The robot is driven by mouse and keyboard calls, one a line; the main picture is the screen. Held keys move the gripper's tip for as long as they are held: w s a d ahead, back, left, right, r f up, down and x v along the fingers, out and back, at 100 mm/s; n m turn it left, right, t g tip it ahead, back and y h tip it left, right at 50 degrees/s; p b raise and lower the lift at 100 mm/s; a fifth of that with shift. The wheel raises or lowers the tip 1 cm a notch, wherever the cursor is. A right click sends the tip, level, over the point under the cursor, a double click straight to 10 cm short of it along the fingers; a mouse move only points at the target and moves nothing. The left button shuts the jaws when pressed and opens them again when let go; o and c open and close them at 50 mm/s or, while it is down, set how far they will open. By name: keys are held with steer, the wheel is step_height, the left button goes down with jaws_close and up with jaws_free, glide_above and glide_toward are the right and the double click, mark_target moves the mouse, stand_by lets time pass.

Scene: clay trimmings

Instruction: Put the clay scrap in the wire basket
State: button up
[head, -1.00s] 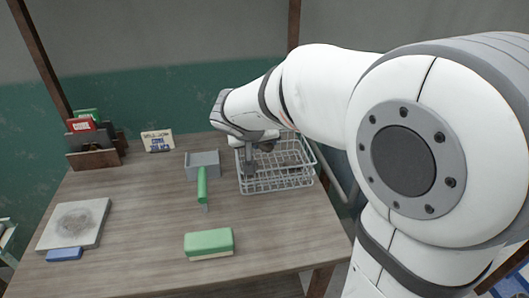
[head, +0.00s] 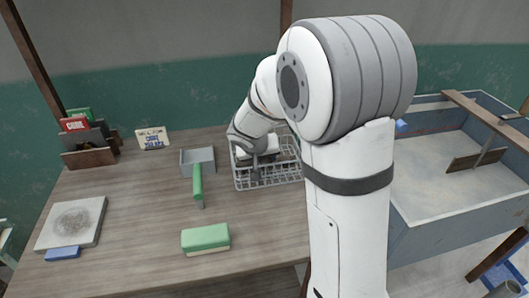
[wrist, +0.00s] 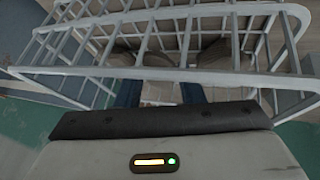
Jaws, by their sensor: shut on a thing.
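The wire basket (head: 268,184) stands at the right of the wooden table in the head view, its right side hidden behind my arm. Its pale wires also fill the top of the wrist view (wrist: 200,75). My gripper (head: 257,172) points down at the basket, its fingertips low inside or just at the near wires; the exact depth is unclear. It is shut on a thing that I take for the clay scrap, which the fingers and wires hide. Brownish shapes show behind the wires in the wrist view, but I cannot tell what they are.
A grey open box (head: 198,161) and a green-handled tool (head: 197,182) lie just left of the basket. A green block (head: 206,238) lies near the front, a grey slab (head: 73,222) at left. A large blue-grey trough (head: 450,185) stands at right.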

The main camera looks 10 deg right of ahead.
steer(key=p, duration=0.1)
steer(key=g+p, duration=0.1)
steer(key=shift+w+d+r+y+p, duration=0.2)
steer(key=shift+w+r+y+p, duration=0.1)
steer(key=shift+y+p, duration=0.1)
step_height(320, 180, down, 2)
steer(key=shift+f, duration=0.15)
steer(key=shift+b, duration=0.3)
steer(key=o, duration=0.8)
steer(key=shift+c, duration=0.2)
